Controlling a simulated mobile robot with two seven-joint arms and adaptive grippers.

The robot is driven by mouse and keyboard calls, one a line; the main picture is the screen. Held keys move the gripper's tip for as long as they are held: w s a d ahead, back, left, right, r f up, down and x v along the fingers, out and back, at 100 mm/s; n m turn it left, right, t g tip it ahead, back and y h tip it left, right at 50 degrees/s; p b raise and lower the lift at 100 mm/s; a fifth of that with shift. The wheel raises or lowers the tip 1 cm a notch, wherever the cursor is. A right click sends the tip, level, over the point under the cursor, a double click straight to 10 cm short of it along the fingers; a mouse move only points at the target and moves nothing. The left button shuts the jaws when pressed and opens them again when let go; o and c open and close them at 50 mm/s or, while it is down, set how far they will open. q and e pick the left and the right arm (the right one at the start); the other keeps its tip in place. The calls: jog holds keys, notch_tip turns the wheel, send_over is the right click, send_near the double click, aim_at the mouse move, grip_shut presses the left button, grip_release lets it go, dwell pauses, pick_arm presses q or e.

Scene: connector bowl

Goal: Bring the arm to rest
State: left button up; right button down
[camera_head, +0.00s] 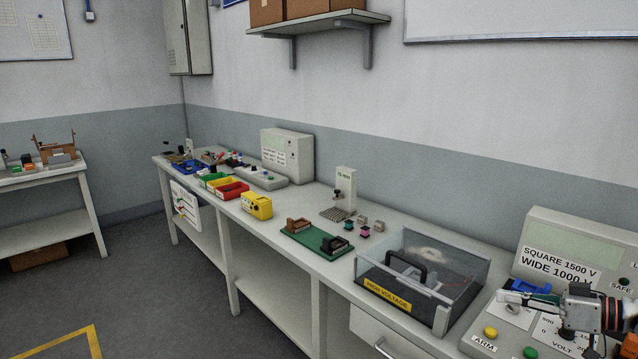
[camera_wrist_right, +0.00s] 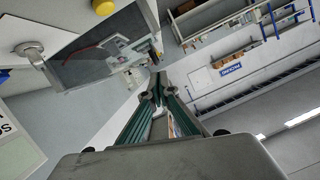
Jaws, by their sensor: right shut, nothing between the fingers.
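My right gripper (camera_head: 504,296) comes in from the right edge of the head view. It is shut and empty, with its fingers pointing left in front of the grey test console (camera_head: 575,238) marked "SQUARE 1500 V" and "WIDE 1000 V". It hides part of the console's front. In the right wrist view the fingers of the gripper (camera_wrist_right: 157,88) meet at their tips with nothing between them. My left gripper is in neither view.
A clear-walled high-voltage box (camera_head: 400,304) stands left of my right gripper. Open floor (camera_head: 170,290) lies at the left.

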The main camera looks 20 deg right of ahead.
jog(key=s+a+f+n+g, duration=0.2)
jog(key=a+f, duration=1.3)
jog(key=s+a+f+n+h, duration=0.2)
jog(key=a+f, duration=0.1)
jog(key=a, duration=0.5)
jog(key=s+a+f+n+h, duration=0.1)
jog(key=a+f+n, duration=0.15)
jog(key=a, duration=0.65)
jog(key=s+d+r+m+g+h, duration=0.3)
jog(key=s+d+h, duration=0.7)
jog(key=s+d, duration=0.1)
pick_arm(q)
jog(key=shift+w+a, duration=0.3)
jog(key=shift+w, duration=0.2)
pick_arm(e)
jog(key=w+a+f+m+t+y, duration=0.1)
jog(key=a+f+y, duration=0.5)
jog(key=a+f, duration=0.8)
notch_tip(320, 180, down, 2)
jog(key=shift+w+a+f+m+t+y, duration=0.2)
jog(key=shift+a+m+t+y, duration=0.2)
jog(key=shift+m+t, duration=0.5)
